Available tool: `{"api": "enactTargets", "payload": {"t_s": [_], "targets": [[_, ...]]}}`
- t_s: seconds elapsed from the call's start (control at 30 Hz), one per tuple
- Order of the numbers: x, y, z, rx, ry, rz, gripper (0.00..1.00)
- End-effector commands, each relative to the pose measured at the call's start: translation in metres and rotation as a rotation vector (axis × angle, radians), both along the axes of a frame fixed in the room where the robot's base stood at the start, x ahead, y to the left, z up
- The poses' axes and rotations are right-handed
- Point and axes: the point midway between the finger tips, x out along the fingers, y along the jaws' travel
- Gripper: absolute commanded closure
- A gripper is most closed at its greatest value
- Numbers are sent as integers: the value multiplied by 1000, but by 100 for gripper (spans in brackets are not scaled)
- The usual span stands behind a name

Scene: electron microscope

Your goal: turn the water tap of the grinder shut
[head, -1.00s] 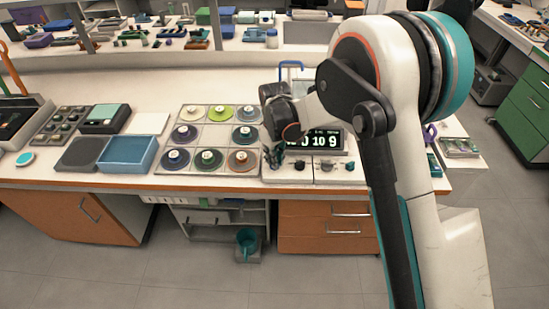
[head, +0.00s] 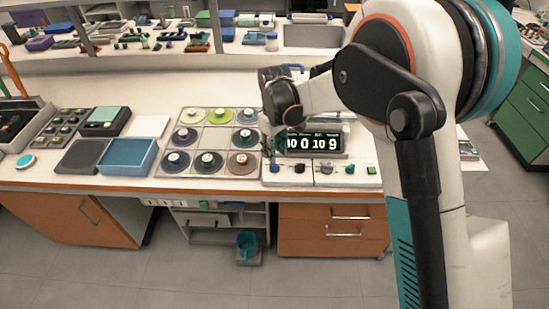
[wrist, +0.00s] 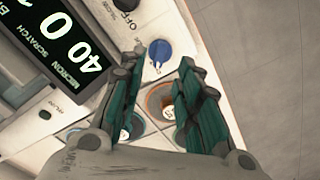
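The grinder's display unit (head: 314,142) stands on the bench, with a white front panel of small knobs before it. A blue knob, apparently the water tap (head: 275,168), sits at the panel's left end. In the wrist view the blue tap (wrist: 159,50) shows just beyond and between my fingertips, with a pale mark at its lower side. My gripper (wrist: 164,60) is open, its green-and-grey fingers apart and nothing between them. In the head view my gripper (head: 271,140) hangs above and behind the tap, its fingers partly hidden. I see no contact with the tap.
A black knob (head: 299,167) marked OFF in the wrist view stands beside the tap. Several colored discs lie left of the grinder, the orange-rimmed disc (head: 242,161) nearest. A blue tray (head: 128,156) sits farther left.

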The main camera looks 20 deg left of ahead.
Motion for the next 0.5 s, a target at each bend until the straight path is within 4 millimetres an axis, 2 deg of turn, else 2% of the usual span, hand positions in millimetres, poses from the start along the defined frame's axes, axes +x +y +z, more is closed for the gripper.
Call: {"api": "enactTargets", "payload": {"t_s": [0.03,0.2,0.33,0.5], "targets": [[0,0,12,0,0,0,69],[0,0,42,0,0,0,69],[0,0,56,0,0,0,69],[0,0,64,0,0,0,69]]}}
